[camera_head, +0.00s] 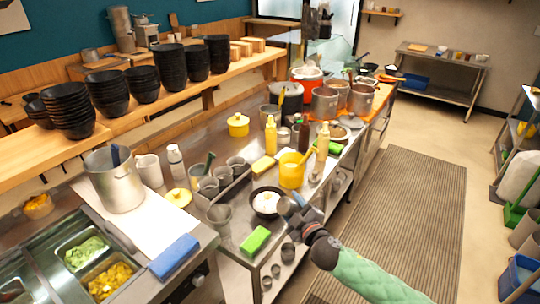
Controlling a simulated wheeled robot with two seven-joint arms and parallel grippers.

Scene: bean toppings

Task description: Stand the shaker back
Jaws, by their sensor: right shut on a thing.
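My right arm comes in from the lower right, and its gripper (297,206) is at the front edge of the metal counter. It is shut on a small grey shaker (285,206), which looks tilted over the right rim of a dark bowl (257,212) with white food in it. The fingers partly hide the shaker, so its exact tilt is hard to tell. My left gripper is not in view.
A yellow pot (291,172) and several bottles stand behind the bowl. Metal cups fill a tray (236,184) behind. A striped floor mat (410,210) is clear on the right.

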